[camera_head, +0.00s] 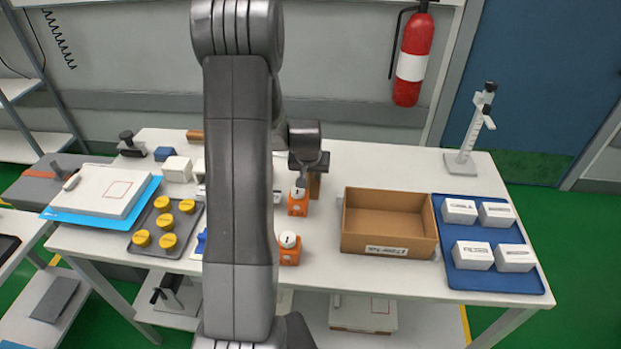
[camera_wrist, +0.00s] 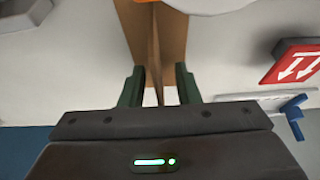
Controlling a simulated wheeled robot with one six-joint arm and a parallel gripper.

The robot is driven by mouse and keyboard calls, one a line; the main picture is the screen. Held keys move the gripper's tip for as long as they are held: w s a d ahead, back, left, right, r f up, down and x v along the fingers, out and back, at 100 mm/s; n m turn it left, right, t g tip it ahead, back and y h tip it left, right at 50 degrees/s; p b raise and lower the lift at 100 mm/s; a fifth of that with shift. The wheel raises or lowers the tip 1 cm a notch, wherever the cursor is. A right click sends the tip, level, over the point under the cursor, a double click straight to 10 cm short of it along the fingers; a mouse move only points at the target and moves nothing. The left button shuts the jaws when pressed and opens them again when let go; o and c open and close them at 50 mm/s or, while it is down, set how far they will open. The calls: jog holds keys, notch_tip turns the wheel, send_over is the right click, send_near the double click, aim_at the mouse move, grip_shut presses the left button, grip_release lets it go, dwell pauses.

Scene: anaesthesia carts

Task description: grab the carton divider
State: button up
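The carton divider (camera_head: 315,184) is a brown cardboard piece standing on the white table, partly hidden behind my gripper and an orange block. In the wrist view the divider (camera_wrist: 155,45) shows from close up, with a thin wall running between my fingers. My gripper (camera_head: 306,172) is over the divider in the head view. In the wrist view its two dark green fingers (camera_wrist: 159,76) are apart, one on each side of the thin wall, with gaps visible on both sides. The exact height of the fingertips against the divider is unclear.
Two orange blocks with white round tops (camera_head: 298,202) (camera_head: 289,250) stand near the divider. An open, empty cardboard box (camera_head: 388,222) is to the right, beside a blue tray (camera_head: 492,280) of white cartons. A grey tray (camera_head: 150,247) with yellow-topped items is left. My arm hides the table's middle.

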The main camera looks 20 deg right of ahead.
grip_shut()
